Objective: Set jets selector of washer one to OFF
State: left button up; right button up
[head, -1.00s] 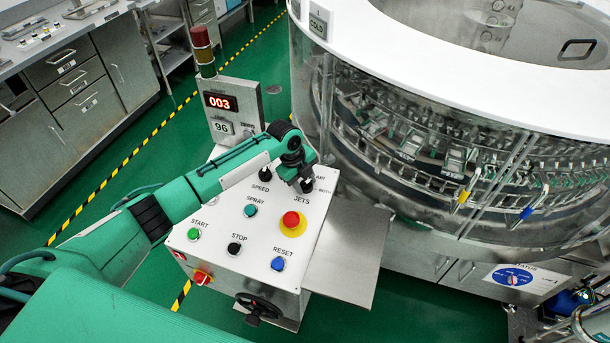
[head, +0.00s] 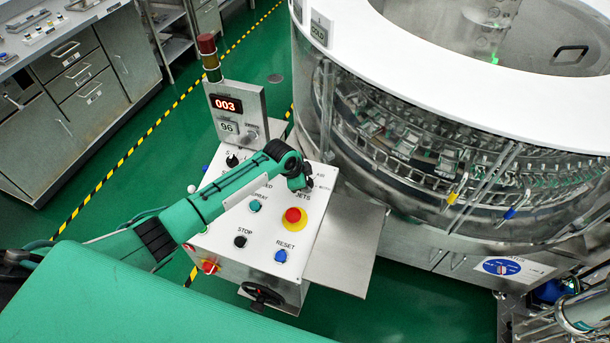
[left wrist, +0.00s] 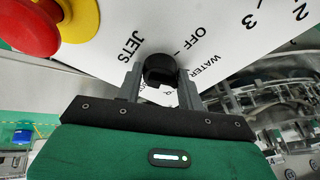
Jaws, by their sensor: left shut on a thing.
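The jets selector is a black knob on the white sloped control panel (head: 262,225), at its right edge beside the word JETS. My left gripper (head: 299,184) reaches over the panel from the left and covers most of this knob in the head view. In the left wrist view, the knob (left wrist: 160,69) sits between the two grey fingers of my left gripper (left wrist: 160,82), which is shut on it. OFF and WATER are printed to the right of the knob there, JETS to its left. I cannot tell which mark the knob points at. My right gripper is not in view.
A red emergency button (head: 294,215) on a yellow ring is close by, left of the gripper in the wrist view. The blue RESET button (head: 281,256) and black STOP button (head: 240,241) are lower on the panel. The large round washer (head: 420,140) stands to the right.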

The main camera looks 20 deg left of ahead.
pick_arm(q)
jog(key=n+p, duration=0.1)
jog(key=n, duration=0.1)
jog(key=n+p, duration=0.1)
jog(key=n, duration=0.1)
jog(key=shift+s+d+r+t+p, duration=0.1)
jog(key=shift+s+r+t+p, duration=0.05)
jog(key=shift+t+p, duration=0.2)
jog(key=n+y+p, duration=0.1)
jog(key=n+p, duration=0.1)
jog(key=n, duration=0.1)
jog(key=shift+n+t, duration=0.3)
jog(key=shift+t, duration=0.05)
jog(key=n+p, duration=0.1)
jog(key=n, duration=0.1)
jog(key=shift+d+n+y+p, duration=0.15)
jog(key=shift+n+y+p, duration=0.15)
jog(key=shift+y, duration=0.1)
jog(key=shift+n+y+p, duration=0.4)
jog(key=shift+n+p, duration=0.15)
jog(key=shift+n, duration=0.85)
jog(key=shift+f, duration=0.2)
jog(key=o, duration=1)
jog(key=shift+s+r, duration=0.1)
